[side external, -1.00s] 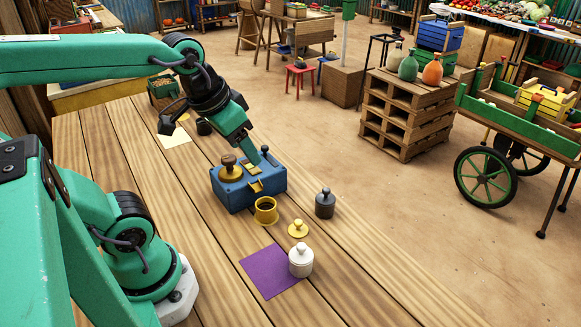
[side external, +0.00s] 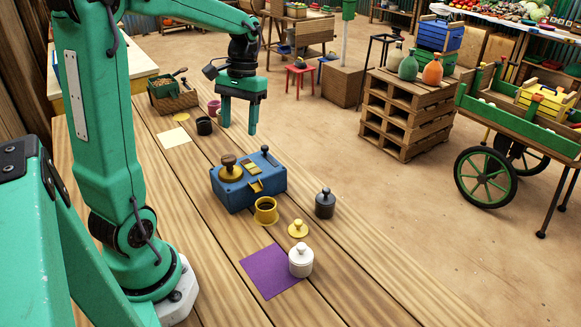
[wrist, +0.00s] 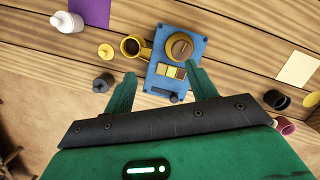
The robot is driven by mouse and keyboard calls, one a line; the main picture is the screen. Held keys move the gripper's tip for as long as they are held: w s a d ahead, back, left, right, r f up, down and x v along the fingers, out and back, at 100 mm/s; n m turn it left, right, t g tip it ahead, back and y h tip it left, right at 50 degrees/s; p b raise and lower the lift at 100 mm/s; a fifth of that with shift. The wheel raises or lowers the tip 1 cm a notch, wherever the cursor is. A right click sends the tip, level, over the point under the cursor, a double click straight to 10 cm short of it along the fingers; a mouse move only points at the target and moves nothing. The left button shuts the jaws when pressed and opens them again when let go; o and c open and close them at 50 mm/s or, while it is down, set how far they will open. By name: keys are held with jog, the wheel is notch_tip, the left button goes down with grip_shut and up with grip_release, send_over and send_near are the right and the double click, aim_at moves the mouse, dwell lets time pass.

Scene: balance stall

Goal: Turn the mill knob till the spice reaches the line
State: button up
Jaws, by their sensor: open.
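The blue mill (side external: 238,196) stands on the plank table, with a round yellow plate and brown knob (side external: 228,161) on top. A banded yellow strip (side external: 251,168) and a short black-tipped lever (side external: 265,151) are beside the knob. A yellow cup (side external: 266,212) stands at its front; I cannot make out the spice level or a line. My gripper (side external: 238,129) is open and empty, raised above and behind the mill, touching nothing. In the wrist view, the mill (wrist: 160,83) and its knob (wrist: 180,47) show beyond the parted fingers (wrist: 161,72).
A purple mat (side external: 262,277), white lidded jar (side external: 300,262), yellow lid (side external: 298,229) and dark lidded pot (side external: 325,205) are at the near end.

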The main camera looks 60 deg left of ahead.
jog(key=n+g+h, duration=0.1)
jog(key=g+h, duration=0.1)
send_near(229, 157)
jog(key=shift+s+d+f, duration=0.2)
jog(key=shift+s+f, duration=0.05)
jog(key=shift+s, duration=0.1)
jog(key=shift+f, duration=0.1)
jog(key=shift+t+y, duration=0.3)
jog(key=shift+x, duration=3.85)
jog(key=shift+s+d, duration=0.1)
jog(key=shift+d, duration=0.05)
jog(key=c, duration=1)
